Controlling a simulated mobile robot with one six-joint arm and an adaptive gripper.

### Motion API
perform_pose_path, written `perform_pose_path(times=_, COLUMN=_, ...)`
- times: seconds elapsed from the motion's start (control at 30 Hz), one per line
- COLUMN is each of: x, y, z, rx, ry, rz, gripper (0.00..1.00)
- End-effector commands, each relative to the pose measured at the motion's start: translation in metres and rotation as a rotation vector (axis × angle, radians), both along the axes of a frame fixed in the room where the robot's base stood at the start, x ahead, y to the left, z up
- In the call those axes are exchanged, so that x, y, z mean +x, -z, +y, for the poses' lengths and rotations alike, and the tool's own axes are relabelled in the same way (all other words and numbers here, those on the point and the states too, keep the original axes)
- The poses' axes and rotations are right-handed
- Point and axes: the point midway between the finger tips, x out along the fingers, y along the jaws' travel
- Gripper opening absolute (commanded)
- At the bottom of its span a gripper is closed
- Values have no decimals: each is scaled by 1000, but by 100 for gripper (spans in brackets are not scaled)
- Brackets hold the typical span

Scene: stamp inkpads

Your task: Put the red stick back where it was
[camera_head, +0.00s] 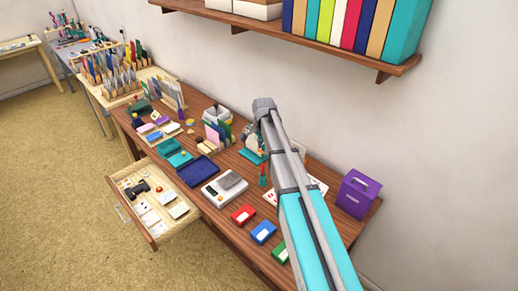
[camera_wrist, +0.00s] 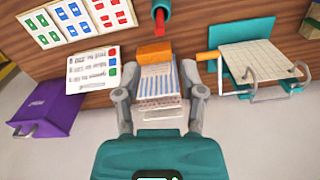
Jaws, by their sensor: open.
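The red stick (camera_wrist: 160,26) shows at the top middle of the wrist view, with a teal part at its upper end. In the head view, a small red and teal upright thing (camera_head: 263,172) beside my arm looks like the same stick. My gripper (camera_wrist: 162,92) is open, its two grey fingers spread apart in the wrist view. The stick lies beyond the fingertips, not between them. A striped blue and white piece with an orange block (camera_wrist: 154,53) shows between the fingers; I cannot tell whether they touch it. In the head view my arm hides part of the desk.
A card with coloured squares (camera_wrist: 92,68) lies left of my gripper, near a purple box (camera_wrist: 45,105). A wire stand with a paper pad (camera_wrist: 258,57) is at right. Red (camera_head: 243,214), blue (camera_head: 263,232) and green (camera_head: 281,252) pads line the desk front. A drawer (camera_head: 153,205) stands open.

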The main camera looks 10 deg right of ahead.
Motion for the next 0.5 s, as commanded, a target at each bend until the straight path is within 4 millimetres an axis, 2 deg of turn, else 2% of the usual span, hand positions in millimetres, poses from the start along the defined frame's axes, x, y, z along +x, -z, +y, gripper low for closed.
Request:
perform_pose_path(times=0.27, x=-10, y=0, z=1, rx=0, ry=-34, rz=0, gripper=52)
perform_pose_path(times=0.37, x=-25, y=0, z=2, rx=0, ry=-88, rz=-1, gripper=52)
perform_pose_path(times=0.5, x=-58, y=0, z=5, rx=0, ry=-213, rz=-3, gripper=52)
